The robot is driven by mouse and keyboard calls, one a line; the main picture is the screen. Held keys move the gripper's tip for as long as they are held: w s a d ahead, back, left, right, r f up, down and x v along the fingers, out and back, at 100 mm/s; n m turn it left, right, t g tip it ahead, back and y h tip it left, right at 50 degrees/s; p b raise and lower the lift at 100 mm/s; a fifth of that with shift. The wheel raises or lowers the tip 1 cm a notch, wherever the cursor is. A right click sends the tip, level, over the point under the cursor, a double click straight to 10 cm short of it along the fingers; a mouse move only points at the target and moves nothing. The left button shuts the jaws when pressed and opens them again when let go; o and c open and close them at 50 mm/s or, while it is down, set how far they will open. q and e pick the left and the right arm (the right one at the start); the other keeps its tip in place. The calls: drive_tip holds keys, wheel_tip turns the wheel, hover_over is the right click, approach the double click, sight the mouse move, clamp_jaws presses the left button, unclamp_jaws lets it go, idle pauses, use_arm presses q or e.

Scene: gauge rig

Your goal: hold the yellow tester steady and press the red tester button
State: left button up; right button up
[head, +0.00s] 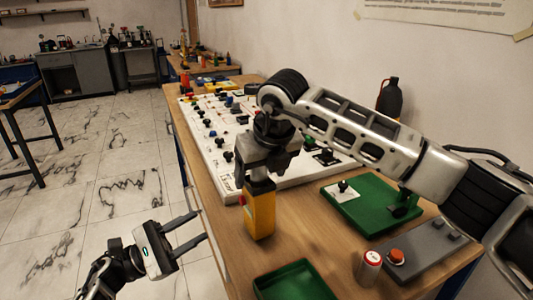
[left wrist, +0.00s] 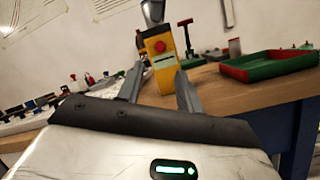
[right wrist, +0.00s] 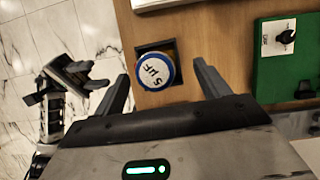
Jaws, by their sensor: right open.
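The yellow tester (head: 260,212) stands upright near the table's left edge. The left wrist view shows its yellow front (left wrist: 164,72) with the red button (left wrist: 159,47) facing my left gripper. My left gripper (head: 195,229) is open and empty, off the table's edge to the left of the tester and apart from it. My right gripper (head: 259,180) points down over the tester's top, open. In the right wrist view a round, blue-rimmed labelled disc (right wrist: 153,70) lies between its open fingers, over a dark square; I cannot tell whether the fingers touch anything.
A white panel (head: 228,188) with several knobs lies behind the tester. Left of the table is open floor.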

drive_tip(key=shift+x, duration=1.35)
drive_tip(key=shift+c, duration=0.3)
drive_tip(key=c, duration=1.1)
use_arm(q)
drive_tip(key=shift+c, duration=0.6)
use_arm(e)
drive_tip(key=shift+c, duration=0.4)
use_arm(q)
clamp_jaws()
